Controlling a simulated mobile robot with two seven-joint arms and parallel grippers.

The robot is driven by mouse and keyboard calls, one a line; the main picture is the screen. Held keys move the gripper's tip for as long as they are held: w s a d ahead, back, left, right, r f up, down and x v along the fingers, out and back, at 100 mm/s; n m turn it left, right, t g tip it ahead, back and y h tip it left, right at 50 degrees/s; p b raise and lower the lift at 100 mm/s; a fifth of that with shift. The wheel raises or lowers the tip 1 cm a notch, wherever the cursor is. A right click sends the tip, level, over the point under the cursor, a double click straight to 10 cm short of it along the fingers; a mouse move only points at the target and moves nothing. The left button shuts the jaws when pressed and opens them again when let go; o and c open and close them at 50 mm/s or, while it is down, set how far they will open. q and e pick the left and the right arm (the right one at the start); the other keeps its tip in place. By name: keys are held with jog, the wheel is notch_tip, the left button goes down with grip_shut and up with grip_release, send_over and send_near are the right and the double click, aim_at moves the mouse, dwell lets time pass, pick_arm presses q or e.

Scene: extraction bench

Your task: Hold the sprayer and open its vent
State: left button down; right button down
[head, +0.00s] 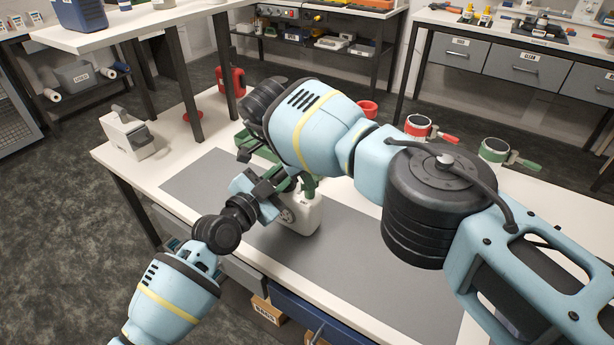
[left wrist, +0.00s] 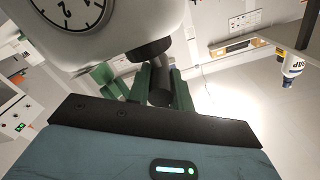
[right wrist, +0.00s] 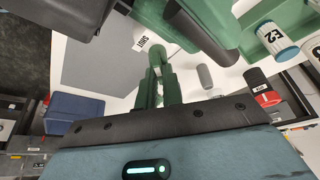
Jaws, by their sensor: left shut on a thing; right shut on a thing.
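The sprayer (head: 302,218) has a white tank with a round gauge and green parts on top, and it stands near the front of the grey mat. In the left wrist view its tank (left wrist: 130,25) fills the top left. My left gripper (left wrist: 158,88) is shut on a dark cylindrical part beside the tank. My right gripper (right wrist: 158,78) is shut on a small green part, seen close to a label reading SHUT (right wrist: 141,42). My right arm hides most of this gripper and part of the sprayer top in the head view.
The bench has a grey mat (head: 385,265). A white container (head: 128,134) stands at its left end, and a red can (head: 231,80) at the back. A green rack with bottle E2 (right wrist: 275,37) is close by.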

dwell(0.3)
jog(key=c, duration=1.5)
grip_release()
jog(key=shift+c, duration=0.2)
notch_tip(320, 180, up, 10)
